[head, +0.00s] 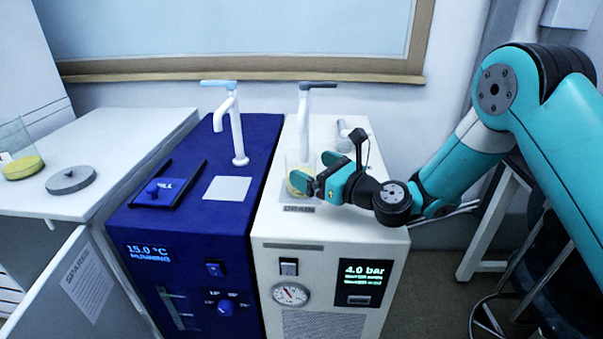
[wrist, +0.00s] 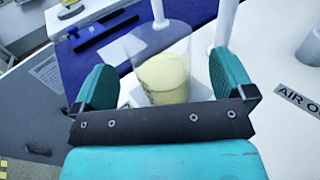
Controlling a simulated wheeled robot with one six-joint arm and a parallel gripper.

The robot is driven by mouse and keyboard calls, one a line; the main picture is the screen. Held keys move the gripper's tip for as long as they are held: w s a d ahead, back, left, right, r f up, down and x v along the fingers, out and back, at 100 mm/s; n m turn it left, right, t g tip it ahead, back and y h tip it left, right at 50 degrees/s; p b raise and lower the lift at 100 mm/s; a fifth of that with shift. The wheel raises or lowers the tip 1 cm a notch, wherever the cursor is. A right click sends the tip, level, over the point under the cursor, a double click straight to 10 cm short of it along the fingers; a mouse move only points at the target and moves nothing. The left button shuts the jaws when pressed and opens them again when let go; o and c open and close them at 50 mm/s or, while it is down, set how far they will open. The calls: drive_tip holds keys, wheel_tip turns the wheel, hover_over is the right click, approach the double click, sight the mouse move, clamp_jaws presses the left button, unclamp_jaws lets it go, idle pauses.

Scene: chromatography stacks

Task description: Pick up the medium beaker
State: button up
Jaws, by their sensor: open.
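A clear beaker with pale yellow contents (head: 297,181) stands upright on top of the white machine, below its white tap. My gripper (head: 319,172) is beside it on the right, with its fingers pointing at it. In the wrist view the beaker (wrist: 164,78) shows between the two teal fingers of my open gripper (wrist: 165,70). There is a gap on both sides of it, and its lower front is hidden by the gripper's dark bar. Another clear beaker with yellow contents (head: 22,165) stands on the left counter; I cannot tell their sizes apart for certain.
The white tap (head: 303,120) rises close behind the beaker. The blue machine (head: 185,225) with its own tap (head: 237,130) and a dark tray (head: 170,184) adjoins on the left. A grey disc (head: 71,180) lies on the left counter. A wall with a wooden-framed window is behind.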

sight(290, 157)
drive_tip(key=p+x, duration=0.1)
drive_tip(key=x, duration=0.3)
drive_tip(key=shift+w+a, duration=0.15)
drive_tip(key=shift+a, duration=0.05)
drive_tip(key=c, duration=0.9)
drive_tip(key=shift+c, duration=1)
drive_tip(key=shift+r, duration=0.15)
